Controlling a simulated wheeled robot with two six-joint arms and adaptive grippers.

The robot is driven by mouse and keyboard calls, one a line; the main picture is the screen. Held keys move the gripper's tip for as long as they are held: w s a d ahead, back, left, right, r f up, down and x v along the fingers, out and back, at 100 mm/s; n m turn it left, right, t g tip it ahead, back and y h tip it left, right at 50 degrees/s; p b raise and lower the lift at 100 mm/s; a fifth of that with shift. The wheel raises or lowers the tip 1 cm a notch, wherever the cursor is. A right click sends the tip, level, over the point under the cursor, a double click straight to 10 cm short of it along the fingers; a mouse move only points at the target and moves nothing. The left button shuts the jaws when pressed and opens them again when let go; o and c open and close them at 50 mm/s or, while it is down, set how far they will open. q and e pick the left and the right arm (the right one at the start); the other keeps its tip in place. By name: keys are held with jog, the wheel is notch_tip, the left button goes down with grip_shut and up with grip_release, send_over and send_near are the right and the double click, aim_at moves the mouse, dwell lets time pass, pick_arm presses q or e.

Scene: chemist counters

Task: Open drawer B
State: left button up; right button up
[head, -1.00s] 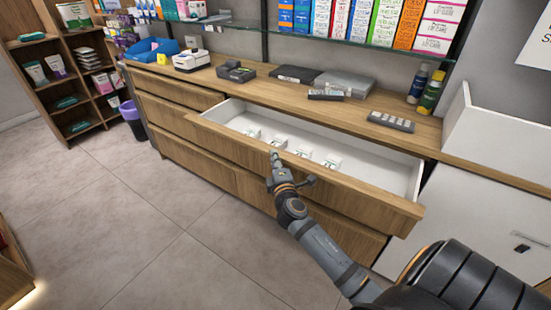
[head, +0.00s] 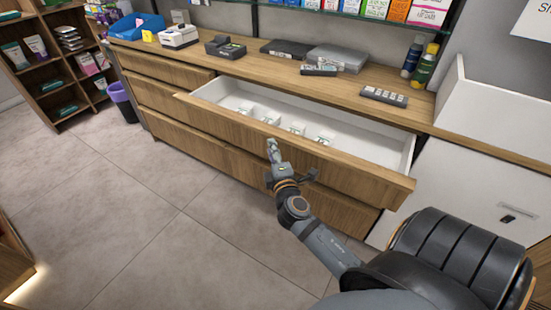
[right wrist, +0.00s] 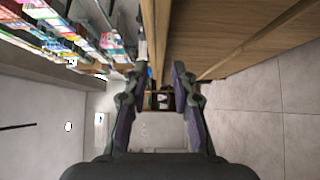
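A wide wooden drawer (head: 360,179) with a white inside stands pulled well out of the counter, in the upper right of the drawer bank. Several small white boxes lie in it. No letter is readable on it, so I cannot tell if it is drawer B. My right gripper (head: 290,160) is in front of the drawer's front panel, near its middle. In the right wrist view its fingers (right wrist: 157,98) are spread apart with nothing clearly between them; wooden drawer fronts (right wrist: 240,30) run beside them. I cannot tell if they touch the drawer. My left gripper is not in view.
The countertop (head: 265,85) carries a card terminal (head: 225,46), flat grey boxes (head: 338,58), a keypad (head: 384,96) and bottles (head: 424,66). Closed drawers (head: 165,68) lie left and below. A purple bin (head: 122,101) stands far left. The floor (head: 130,210) in front is clear.

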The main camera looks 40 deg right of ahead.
jog(key=v, duration=0.5)
dwell(0.3)
